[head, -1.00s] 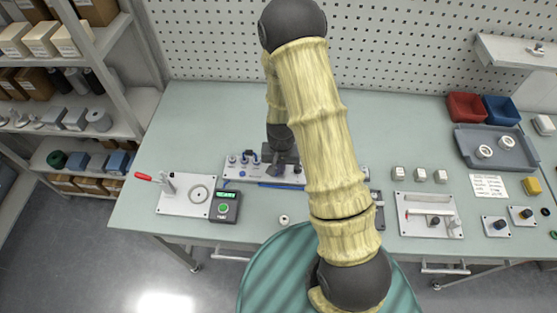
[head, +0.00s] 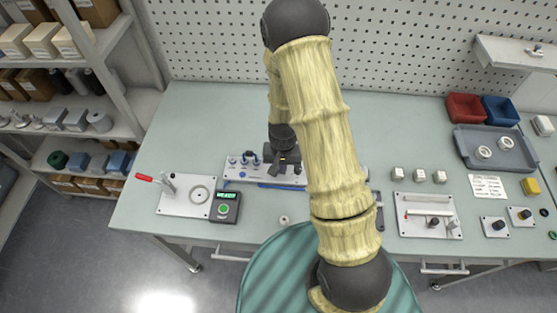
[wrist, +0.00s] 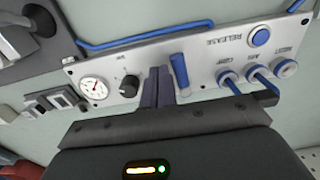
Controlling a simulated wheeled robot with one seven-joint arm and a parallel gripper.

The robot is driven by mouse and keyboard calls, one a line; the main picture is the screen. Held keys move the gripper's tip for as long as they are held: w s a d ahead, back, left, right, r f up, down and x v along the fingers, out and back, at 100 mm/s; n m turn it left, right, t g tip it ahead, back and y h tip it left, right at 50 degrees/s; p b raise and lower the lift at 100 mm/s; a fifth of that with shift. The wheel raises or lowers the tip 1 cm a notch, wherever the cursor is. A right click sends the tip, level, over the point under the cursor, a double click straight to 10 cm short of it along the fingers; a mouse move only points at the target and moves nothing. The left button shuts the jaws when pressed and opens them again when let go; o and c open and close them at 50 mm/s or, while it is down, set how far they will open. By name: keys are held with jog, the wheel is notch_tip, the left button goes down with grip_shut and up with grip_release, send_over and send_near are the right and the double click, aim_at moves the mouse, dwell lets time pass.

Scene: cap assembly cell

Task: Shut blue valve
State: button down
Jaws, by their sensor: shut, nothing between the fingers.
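The blue valve shows in the wrist view as a blue lever (wrist: 180,72) on a pale panel (wrist: 212,52). The lever lies roughly across the panel's long side, slightly tilted. My gripper (wrist: 157,78) is shut and empty, its dark fingers close beside the lever on its left in the wrist view. I cannot tell whether they touch it. In the head view my gripper (head: 287,168) is over the panel (head: 236,173), and the lever is not clearly visible behind it.
A gauge (wrist: 94,88) and black knob (wrist: 130,86) sit left of my fingers in the wrist view; blue push fittings (wrist: 254,75) and a blue button (wrist: 261,36) sit right. A green-lit display box (head: 225,207) and red-handled clamp (head: 150,178) stand left of the panel in the head view.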

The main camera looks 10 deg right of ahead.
notch_tip(320, 180, up, 6)
jog(key=p, duration=0.4)
jog(key=shift+r, duration=0.15)
dwell(0.5)
jog(key=s+d+r+n+t, duration=0.1)
jog(key=s+r, duration=0.3)
jog(key=r, duration=0.5)
jog(key=s+d+r+n+t+b, duration=0.1)
jog(key=s+r, duration=0.4)
jog(key=r, duration=0.5)
jog(key=shift+s+d+n+t+b, duration=0.2)
jog(key=shift+n+t+b, duration=0.1)
jog(key=shift+n, duration=0.5)
